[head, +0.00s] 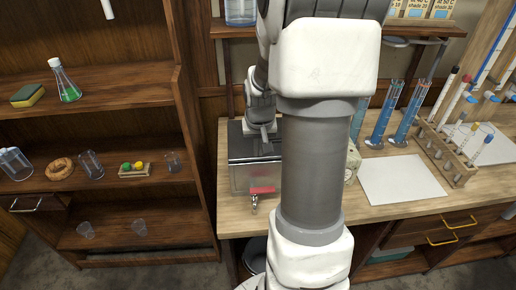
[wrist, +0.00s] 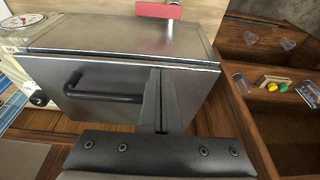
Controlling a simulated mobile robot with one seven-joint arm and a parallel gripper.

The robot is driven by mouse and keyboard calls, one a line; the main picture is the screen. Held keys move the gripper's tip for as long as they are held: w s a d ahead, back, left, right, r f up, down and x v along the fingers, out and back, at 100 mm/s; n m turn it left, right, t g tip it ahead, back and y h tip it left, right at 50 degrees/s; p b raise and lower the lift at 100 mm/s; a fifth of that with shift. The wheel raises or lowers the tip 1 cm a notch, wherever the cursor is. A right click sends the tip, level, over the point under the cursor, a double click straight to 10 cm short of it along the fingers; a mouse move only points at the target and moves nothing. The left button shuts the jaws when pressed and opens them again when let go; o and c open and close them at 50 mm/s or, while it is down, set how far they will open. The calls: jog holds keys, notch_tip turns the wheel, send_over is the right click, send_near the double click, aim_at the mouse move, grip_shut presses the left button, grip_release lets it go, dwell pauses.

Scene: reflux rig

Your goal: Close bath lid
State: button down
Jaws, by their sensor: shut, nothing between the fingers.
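The steel bath (head: 242,178) stands on the bench at the left end, with a red-handled tap (head: 262,190) on its front. Its lid (head: 242,146) lies across the top and looks flat or nearly so. In the wrist view, the lid (wrist: 125,82) carries a black bar handle (wrist: 100,92), and a thin dark line runs along its edge above the bath wall (wrist: 120,38). My gripper (head: 264,138) is shut and empty over the lid. In the wrist view its fingertips (wrist: 160,75) are beside the handle, at or very near the lid; contact cannot be told.
A wooden shelf unit (head: 130,85) stands left of the bench. Right of the bath are a white dial box (head: 352,165), a white sheet (head: 402,180), blue cylinders (head: 380,122) and a tube rack (head: 447,150). My arm hides part of the bench.

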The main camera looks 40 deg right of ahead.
jog(key=shift+s+a+f+b, duration=0.15)
jog(key=shift+s+f+b, duration=0.1)
jog(key=shift+f+b, duration=0.4)
jog(key=shift+s+a+f+b, duration=0.15)
jog(key=shift+s+f+b, duration=0.1)
jog(key=shift+f+b, duration=0.4)
jog(key=shift+f, duration=0.1)
jog(key=w+p+v, duration=0.1)
jog(key=p+v, duration=0.2)
jog(key=v, duration=1.2)
jog(key=shift+w+d+r, duration=0.2)
jog(key=shift+d, duration=0.2)
